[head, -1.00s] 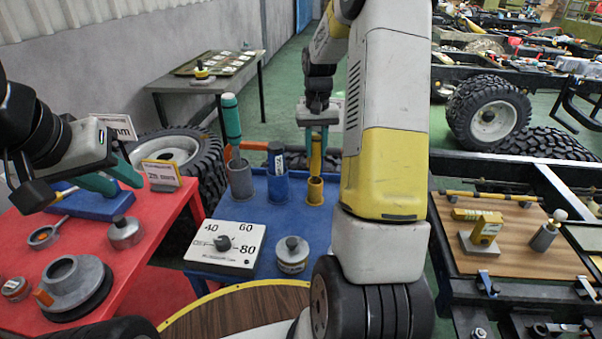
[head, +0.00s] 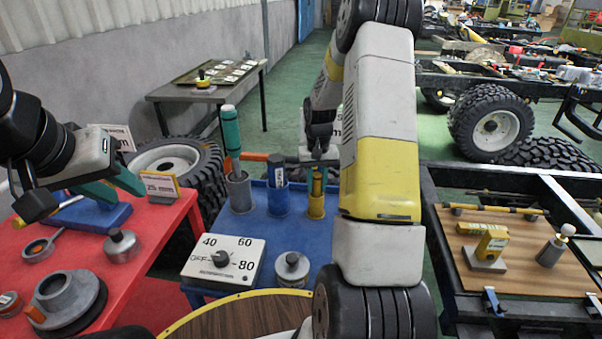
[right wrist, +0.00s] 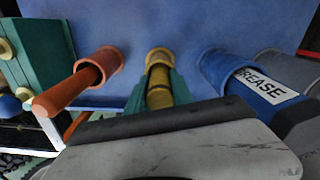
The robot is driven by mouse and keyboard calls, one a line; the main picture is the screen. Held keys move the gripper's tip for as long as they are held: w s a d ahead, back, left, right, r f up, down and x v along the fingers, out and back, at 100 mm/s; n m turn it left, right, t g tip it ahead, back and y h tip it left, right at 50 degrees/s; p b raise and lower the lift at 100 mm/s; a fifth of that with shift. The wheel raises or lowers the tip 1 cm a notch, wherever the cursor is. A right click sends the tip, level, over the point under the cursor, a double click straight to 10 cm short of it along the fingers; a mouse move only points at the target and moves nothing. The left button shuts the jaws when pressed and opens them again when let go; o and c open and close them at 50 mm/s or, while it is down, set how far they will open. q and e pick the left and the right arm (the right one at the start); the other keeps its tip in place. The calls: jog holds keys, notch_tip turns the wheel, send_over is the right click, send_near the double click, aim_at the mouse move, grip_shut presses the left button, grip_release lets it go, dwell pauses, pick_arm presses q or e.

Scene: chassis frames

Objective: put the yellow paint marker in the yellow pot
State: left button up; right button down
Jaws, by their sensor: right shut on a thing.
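The yellow paint marker (head: 317,184) is upright in my right gripper (head: 318,170), directly over the yellow pot (head: 316,207). In the right wrist view the green fingers of the right gripper (right wrist: 158,97) are shut around the marker (right wrist: 159,78). Its lower end is inside the mouth of the yellow pot (right wrist: 158,55); how deep is hidden. My left gripper (head: 117,192) is open and empty above the red table, at the left.
The blue pot (head: 278,203) with a grease tube and the grey pot (head: 240,195) with a green-handled tool stand left of the yellow pot. An orange pot (right wrist: 108,60) holding an orange-handled thing stands on its other side. A dial box (head: 223,262) is in front.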

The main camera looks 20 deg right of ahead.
jog(key=c, duration=1.1)
grip_release()
notch_tip(320, 180, up, 12)
jog(key=shift+r, duration=0.1)
jog(key=s+a+r+n+t, duration=0.1)
jog(key=s+a+r+t, duration=0.1)
jog(key=s+a+r, duration=0.3)
jog(key=s+a+r+t, duration=0.1)
jog(key=s+a+r, duration=0.2)
jog(key=s+r, duration=0.35)
jog(key=s+a+r+n+t+y, duration=0.1)
jog(key=s+a, duration=0.2)
jog(key=s, duration=0.4)
jog(key=s+a+r+t+y, duration=0.1)
jog(key=s+a+r+t, duration=0.1)
jog(key=s, duration=0.5)
jog(key=shift+a+n, duration=0.4)
jog(key=shift+a, duration=0.15)
